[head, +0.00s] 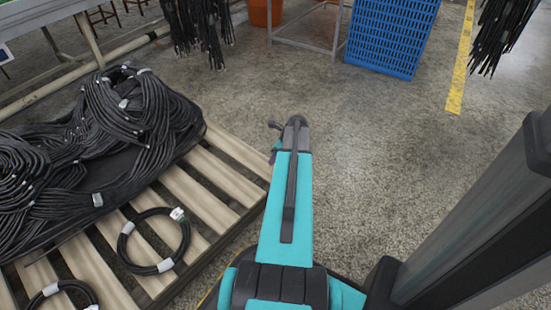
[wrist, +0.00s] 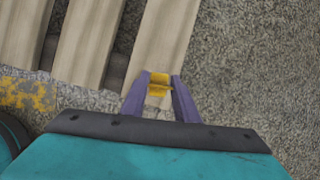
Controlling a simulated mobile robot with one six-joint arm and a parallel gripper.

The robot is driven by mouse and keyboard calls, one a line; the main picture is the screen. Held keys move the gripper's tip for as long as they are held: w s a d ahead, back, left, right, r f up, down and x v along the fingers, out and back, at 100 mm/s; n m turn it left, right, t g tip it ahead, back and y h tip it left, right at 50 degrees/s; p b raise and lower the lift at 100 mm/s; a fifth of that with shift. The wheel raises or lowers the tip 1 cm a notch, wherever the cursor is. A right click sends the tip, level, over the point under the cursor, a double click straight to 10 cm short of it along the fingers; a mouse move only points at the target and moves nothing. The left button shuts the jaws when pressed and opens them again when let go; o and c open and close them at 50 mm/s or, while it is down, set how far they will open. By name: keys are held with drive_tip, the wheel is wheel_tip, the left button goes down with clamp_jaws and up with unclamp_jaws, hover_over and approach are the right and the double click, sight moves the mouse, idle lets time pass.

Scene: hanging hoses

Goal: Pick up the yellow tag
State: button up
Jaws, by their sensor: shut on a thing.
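The yellow tag (wrist: 159,78) is a small piece between the two purple fingers of my gripper (wrist: 161,84) in the wrist view. The fingers are shut on it from both sides. Behind it lie a wooden slat and the speckled floor; I cannot tell its exact height above them. The tag is hidden in that view.
A wooden pallet (head: 237,150) at the left bears a black tray of coiled hoses (head: 140,110) and loose coils (head: 128,252). Hoses (head: 200,30) hang at the back. A blue crate (head: 392,35) stands behind. Floor right of the arm is clear.

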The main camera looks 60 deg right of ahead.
wheel_tip(320, 180, up, 2)
drive_tip(key=shift+r+p, duration=0.15)
drive_tip(key=shift+p, duration=0.45)
drive_tip(key=s+a+p, duration=0.4)
drive_tip(key=s+a, duration=0.5)
drive_tip(key=s, duration=0.3)
drive_tip(key=shift+s+a+r, duration=0.35)
drive_tip(key=shift+a+r, duration=0.05)
drive_tip(key=shift+r, duration=0.05)
drive_tip(key=shift+o, duration=1.3)
drive_tip(key=c, duration=0.3)
